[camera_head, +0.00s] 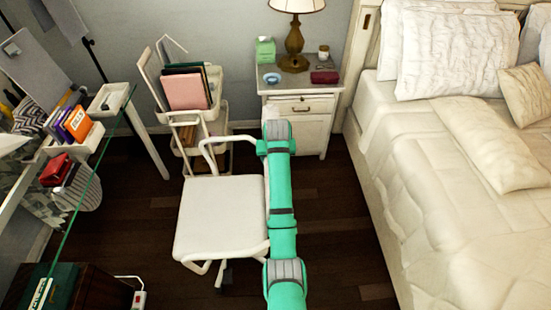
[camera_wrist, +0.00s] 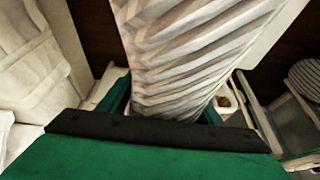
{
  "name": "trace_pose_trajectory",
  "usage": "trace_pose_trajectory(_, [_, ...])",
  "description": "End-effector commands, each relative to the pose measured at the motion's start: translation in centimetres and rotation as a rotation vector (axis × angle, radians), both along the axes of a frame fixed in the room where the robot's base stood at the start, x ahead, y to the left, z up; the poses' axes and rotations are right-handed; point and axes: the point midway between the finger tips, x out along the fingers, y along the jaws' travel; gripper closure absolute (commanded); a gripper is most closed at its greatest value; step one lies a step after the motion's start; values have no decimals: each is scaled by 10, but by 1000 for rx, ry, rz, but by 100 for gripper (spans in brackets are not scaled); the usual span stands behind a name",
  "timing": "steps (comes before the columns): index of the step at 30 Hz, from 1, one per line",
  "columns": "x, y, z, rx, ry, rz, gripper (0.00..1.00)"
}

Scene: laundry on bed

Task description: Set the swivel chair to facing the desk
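The swivel chair (camera_head: 221,218) stands in the middle of the head view, with a white seat and a white looped armrest on its far side. Its right side, where the backrest seems to be, is mostly hidden behind my green arm. The desk (camera_head: 125,108) runs along the left, with a glass edge. My gripper (camera_wrist: 165,105) is over the chair's right side; its fingers are hidden in the head view. In the wrist view a pale ribbed panel (camera_wrist: 185,55), apparently the chair's backrest, fills the space between green gripper parts. Whether the fingers grip it is unclear.
The bed (camera_head: 405,230) fills the right side, with a strip of dark floor between it and the chair. A nightstand (camera_head: 325,132) with a lamp and a cart (camera_head: 219,125) stand behind the chair. A power strip (camera_head: 139,300) lies at lower left.

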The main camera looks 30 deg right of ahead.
Motion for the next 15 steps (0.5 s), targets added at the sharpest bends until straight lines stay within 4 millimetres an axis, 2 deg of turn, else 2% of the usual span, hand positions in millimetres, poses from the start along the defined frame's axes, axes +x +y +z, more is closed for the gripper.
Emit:
trace_pose_trajectory(8, [1,3,0,1,2,5,42])
trace_pose_trajectory(11, [-2,3,6,0,0,3,42])
trace_pose_trajectory(15, [-9,5,25,0,-1,2,42])
